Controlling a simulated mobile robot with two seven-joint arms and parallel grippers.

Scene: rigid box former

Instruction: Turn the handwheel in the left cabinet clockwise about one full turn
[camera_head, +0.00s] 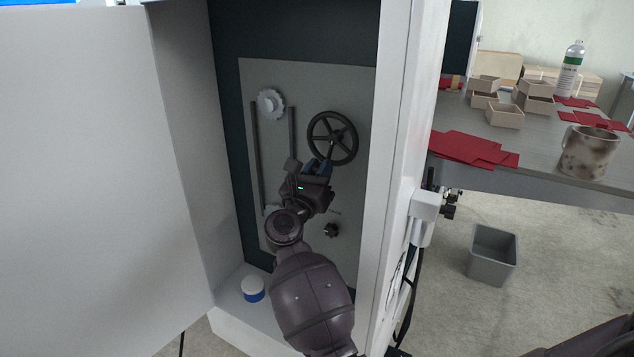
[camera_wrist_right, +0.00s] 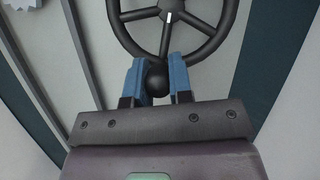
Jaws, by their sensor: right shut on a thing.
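The dark handwheel (camera_head: 332,137) is mounted on the grey back panel inside the open left cabinet (camera_head: 400,150). It is a spoked ring, and a white mark shows near its hub. My right gripper (camera_head: 317,167) reaches into the cabinet at the wheel's lower side. In the right wrist view the wheel (camera_wrist_right: 229,20) fills the top, and the blue fingers of my right gripper (camera_wrist_right: 157,80) are on either side of its round dark knob (camera_wrist_right: 157,78), shut on it. The knob is at the bottom of the rim. My left gripper is out of view.
A white toothed wheel (camera_head: 271,103) and dark vertical bars (camera_head: 255,150) are on the panel left of the handwheel. A small dark knob (camera_head: 331,230) is below. The open door (camera_head: 75,180) blocks the left. A blue-and-white round item (camera_head: 253,289) lies on the cabinet floor.

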